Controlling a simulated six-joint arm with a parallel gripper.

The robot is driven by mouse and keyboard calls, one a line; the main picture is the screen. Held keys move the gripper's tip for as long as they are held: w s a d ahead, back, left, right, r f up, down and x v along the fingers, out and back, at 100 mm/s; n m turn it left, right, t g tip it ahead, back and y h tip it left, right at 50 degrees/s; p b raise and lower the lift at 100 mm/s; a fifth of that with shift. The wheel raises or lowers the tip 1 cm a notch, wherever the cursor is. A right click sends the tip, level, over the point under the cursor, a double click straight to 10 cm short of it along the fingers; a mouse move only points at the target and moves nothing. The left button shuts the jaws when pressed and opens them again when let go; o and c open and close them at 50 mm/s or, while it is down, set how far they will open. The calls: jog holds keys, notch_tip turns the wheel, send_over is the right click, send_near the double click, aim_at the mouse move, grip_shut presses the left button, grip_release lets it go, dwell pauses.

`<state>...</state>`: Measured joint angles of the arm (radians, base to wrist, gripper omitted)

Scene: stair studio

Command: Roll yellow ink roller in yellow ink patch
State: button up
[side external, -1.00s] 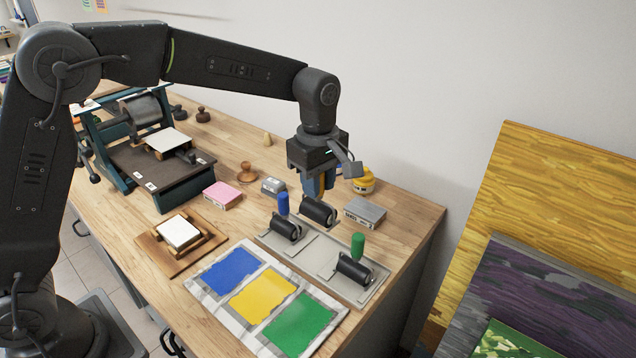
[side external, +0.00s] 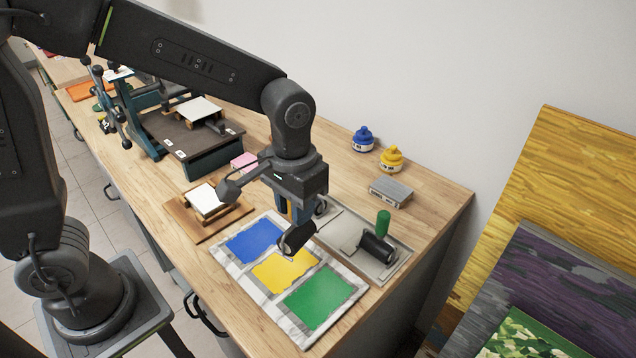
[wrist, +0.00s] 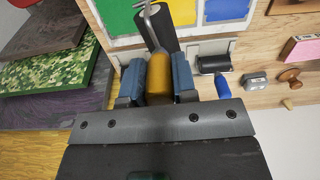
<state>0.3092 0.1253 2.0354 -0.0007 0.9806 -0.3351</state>
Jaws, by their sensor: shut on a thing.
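My gripper (wrist: 158,82) is shut on the yellow handle of the yellow ink roller (wrist: 160,30). In the side view my gripper (side external: 290,212) points down and the roller's black drum (side external: 297,238) hangs at the upper edge of the yellow ink patch (side external: 284,270). I cannot tell whether the drum touches the ink. The yellow patch also shows in the wrist view (wrist: 182,10), beside the drum. The blue patch (side external: 254,241) and green patch (side external: 319,297) lie on either side of it on the same sheet.
The green roller (side external: 377,247) rests on the grey tray (side external: 340,232) right of the sheet. The blue roller (wrist: 216,68) shows in the wrist view. A grey box (side external: 390,191) and ink jars (side external: 391,159) stand behind. A wooden board with a white block (side external: 205,202) lies left.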

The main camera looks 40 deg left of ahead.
aim_at(288, 242)
jog(key=shift+s+f+m, duration=0.3)
jog(key=shift+s+m, duration=0.6)
jog(key=shift+m, duration=0.2)
jog(key=shift+f, duration=3)
jog(key=shift+f, duration=0.4)
jog(key=shift+a, duration=0.15)
